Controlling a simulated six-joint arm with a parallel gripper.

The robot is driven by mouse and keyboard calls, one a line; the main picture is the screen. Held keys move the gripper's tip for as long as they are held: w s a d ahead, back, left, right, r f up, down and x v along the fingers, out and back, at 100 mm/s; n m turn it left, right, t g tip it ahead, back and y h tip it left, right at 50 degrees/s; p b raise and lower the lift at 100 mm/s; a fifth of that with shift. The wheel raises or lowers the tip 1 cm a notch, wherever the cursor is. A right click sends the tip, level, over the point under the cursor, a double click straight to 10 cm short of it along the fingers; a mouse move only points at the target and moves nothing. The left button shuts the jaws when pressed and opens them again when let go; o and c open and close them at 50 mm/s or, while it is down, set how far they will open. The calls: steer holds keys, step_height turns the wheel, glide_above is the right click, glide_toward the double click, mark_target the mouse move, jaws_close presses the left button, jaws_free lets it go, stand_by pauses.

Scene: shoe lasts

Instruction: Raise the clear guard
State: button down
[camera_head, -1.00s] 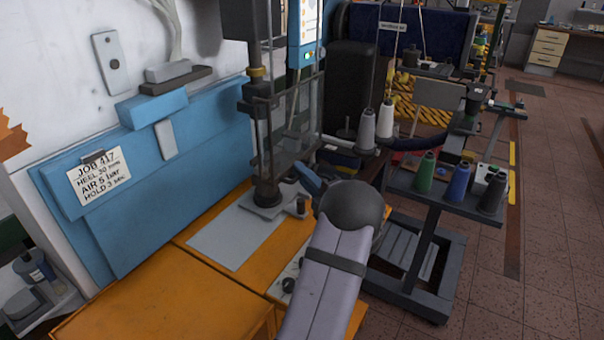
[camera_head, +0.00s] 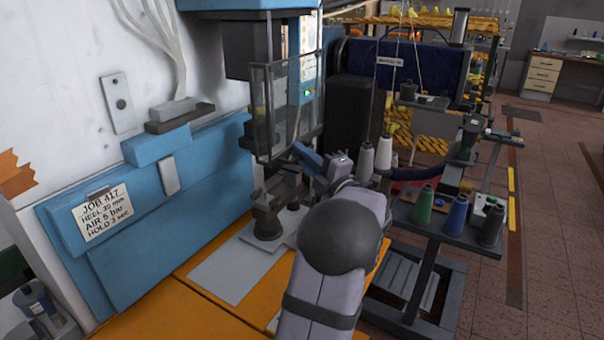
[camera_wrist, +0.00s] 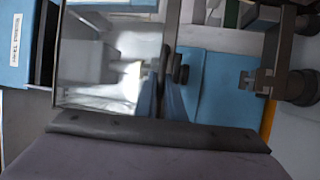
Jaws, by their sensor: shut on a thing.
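The clear guard (camera_head: 286,108) is a see-through box with a dark frame, hanging around the press column. Its lower edge is well above the press base (camera_head: 268,228). In the wrist view the guard (camera_wrist: 108,62) fills the upper left. My gripper (camera_head: 303,156) is at the guard's lower right edge, partly hidden behind my own arm in the head view. In the wrist view its blue fingers (camera_wrist: 172,88) are shut around a dark knob at the guard's right edge. The exact contact is too small to tell.
A dark press tool (camera_head: 277,196) stands under the guard. The blue panel with a job card (camera_head: 102,213) is on the left. A thread stand with several spools (camera_head: 456,213) is close on the right.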

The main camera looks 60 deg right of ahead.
steer(key=shift+r, duration=1.3)
steer(key=c, duration=1.8)
jaws_free()
steer(key=shift+c, duration=0.2)
steer(key=shift+f, duration=0.1)
steer(key=shift+s+a+f+b, duration=0.2)
steer(key=shift+s+b, duration=0.1)
steer(key=shift+s, duration=0.3)
steer(key=r+b+v, duration=0.1)
steer(key=b+v, duration=0.1)
steer(key=v, duration=0.4)
steer(key=shift+f, duration=0.35)
